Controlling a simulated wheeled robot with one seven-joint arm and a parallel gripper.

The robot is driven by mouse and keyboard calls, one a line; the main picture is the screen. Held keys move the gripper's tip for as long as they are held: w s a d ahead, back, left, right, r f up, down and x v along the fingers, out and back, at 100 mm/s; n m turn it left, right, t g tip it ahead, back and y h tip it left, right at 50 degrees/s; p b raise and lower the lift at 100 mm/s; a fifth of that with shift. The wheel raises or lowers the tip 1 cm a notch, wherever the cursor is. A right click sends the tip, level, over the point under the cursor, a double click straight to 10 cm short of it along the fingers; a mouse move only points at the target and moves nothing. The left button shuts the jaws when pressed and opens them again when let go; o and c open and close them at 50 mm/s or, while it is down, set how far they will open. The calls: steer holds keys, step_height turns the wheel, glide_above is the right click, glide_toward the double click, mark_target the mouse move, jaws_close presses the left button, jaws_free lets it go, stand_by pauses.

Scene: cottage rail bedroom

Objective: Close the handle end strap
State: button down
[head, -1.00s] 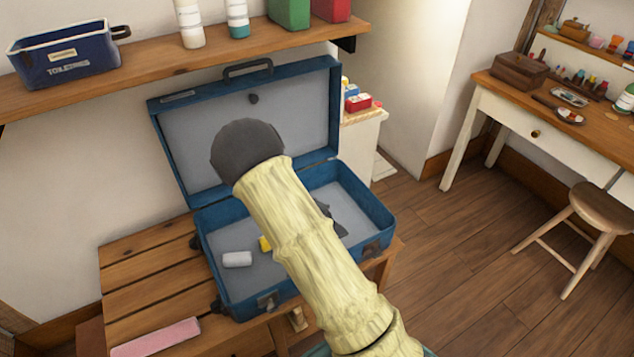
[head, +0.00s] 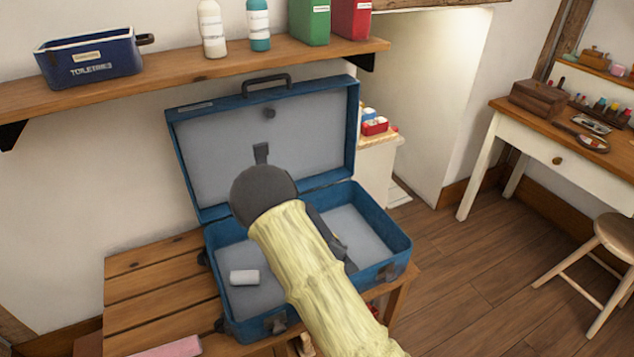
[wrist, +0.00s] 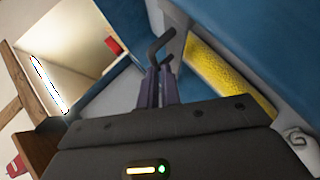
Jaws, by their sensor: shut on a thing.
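The blue suitcase (head: 385,231) stands open on a slatted wooden bench, its lid (head: 205,150) raised. My gripper (wrist: 156,88) is over the case; its fingers are hidden behind my arm in the head view. In the wrist view the narrow fingers are shut on a dark, bent, strap-like piece (wrist: 161,46), whose end hooks to the right. In the head view a dark tab (head: 261,153) shows against the lid lining, just above my wrist; I cannot tell if it is the same piece. The lid's handle (head: 267,84) is on its top edge.
A white roll-like item (head: 244,277) lies in the case. A yellow textured block (wrist: 232,80) is close beside my fingers. A shelf (head: 180,72) with a toiletries bin (head: 90,57) and bottles is above. A desk (head: 550,135) and stool (head: 612,240) stand right.

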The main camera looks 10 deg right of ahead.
steer(key=shift+s+f, duration=0.15)
steer(key=shift+d+r+p, duration=0.1)
steer(key=shift+r+p, duration=0.65)
steer(key=shift+r, duration=0.05)
steer(key=shift+r, duration=0.15)
steer(key=w+a+p+v, duration=0.1)
steer(key=a+p+v, duration=0.1)
steer(key=v, duration=1)
steer(key=shift+s+a+r+p, duration=0.2)
steer(key=shift+s+r+p, duration=0.1)
steer(key=shift+p, duration=0.45)
